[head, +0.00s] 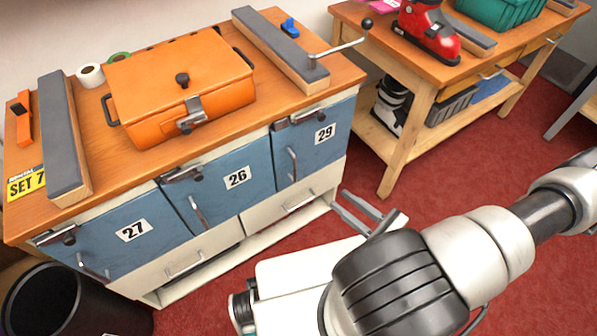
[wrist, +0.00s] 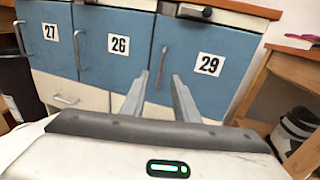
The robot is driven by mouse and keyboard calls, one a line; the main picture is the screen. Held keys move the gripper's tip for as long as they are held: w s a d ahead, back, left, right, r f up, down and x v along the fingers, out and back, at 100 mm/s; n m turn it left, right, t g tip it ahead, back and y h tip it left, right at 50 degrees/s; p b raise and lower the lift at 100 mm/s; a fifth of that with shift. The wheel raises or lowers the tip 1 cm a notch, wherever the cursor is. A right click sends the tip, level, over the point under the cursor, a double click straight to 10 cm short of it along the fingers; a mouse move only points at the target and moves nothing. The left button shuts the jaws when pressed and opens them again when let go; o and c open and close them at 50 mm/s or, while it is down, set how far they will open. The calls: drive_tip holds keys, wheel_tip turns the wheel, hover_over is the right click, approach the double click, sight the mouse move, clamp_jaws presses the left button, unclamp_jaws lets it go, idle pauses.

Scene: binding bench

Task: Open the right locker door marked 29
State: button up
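The blue locker door marked 29 (head: 318,150) is the rightmost of three doors under the bench top. It is shut, with an upright bar handle (head: 292,164) near its left edge. In the wrist view the door (wrist: 228,72) fills the right middle, and its handle (wrist: 162,67) stands above and between my fingers. My gripper (head: 358,208) is open and empty, to the right of and below the door, apart from the handle. In the wrist view its two fingers (wrist: 158,98) point toward the lockers with a clear gap.
Doors 26 (head: 225,185) and 27 (head: 118,240) are shut, left of 29. Pale drawers run below. An orange case (head: 180,75) sits on the bench top. A wooden table (head: 425,95) stands to the right, and a black bin (head: 60,305) at lower left. Red floor shows between.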

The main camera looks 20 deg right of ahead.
drive_tip(key=b, duration=0.2)
approach(298, 150)
drive_tip(key=w+a, duration=0.2)
drive_tip(key=a, duration=0.4)
drive_tip(key=shift+a+r+m, duration=0.2)
drive_tip(key=shift+r+m, duration=0.05)
drive_tip(key=shift+m, duration=0.05)
clamp_jaws()
